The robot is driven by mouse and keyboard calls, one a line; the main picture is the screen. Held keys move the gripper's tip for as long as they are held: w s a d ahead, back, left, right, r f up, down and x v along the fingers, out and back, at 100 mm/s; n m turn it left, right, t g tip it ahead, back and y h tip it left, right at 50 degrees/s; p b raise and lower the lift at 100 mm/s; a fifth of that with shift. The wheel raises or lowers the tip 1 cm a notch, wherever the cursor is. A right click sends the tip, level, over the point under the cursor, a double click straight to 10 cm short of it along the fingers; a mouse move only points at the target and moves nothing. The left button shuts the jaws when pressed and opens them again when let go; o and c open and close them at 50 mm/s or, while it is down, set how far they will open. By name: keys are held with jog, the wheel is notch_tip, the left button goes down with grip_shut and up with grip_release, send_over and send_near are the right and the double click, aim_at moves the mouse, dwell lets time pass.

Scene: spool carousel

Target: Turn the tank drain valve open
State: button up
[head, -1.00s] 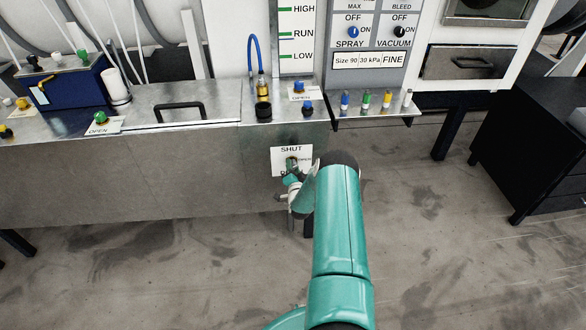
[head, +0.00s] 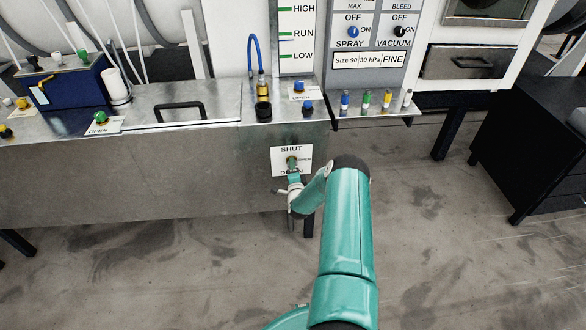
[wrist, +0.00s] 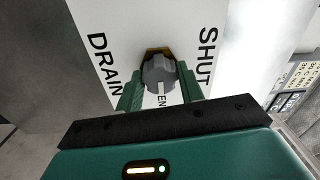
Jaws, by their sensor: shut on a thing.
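The drain valve is a grey knob (wrist: 158,73) with a white pointer line, set on a brass base on a white label plate (head: 278,166) on the front of the metal tank. The plate reads SHUT at top and DRAIN at bottom in the head view, with a small OPEN at right. My gripper (wrist: 160,88) is shut on the knob, one green finger on each side. In the wrist view the pointer line faces down, beside the partly hidden letters "EN". My gripper also shows in the head view (head: 293,168), where it hides most of the knob.
The tank front (head: 180,180) is flat and bare around the plate. Above are a black handle (head: 180,106), a green knob (head: 100,117) and a shelf with several coloured pegs (head: 375,108). A dark cabinet (head: 525,140) stands at right. The floor between is clear.

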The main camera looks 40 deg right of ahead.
jog(key=o, duration=1)
jog(key=shift+s, duration=0.1)
jog(key=v, duration=1.3)
jog(key=shift+s+a, duration=0.2)
jog(key=shift+a, duration=0.1)
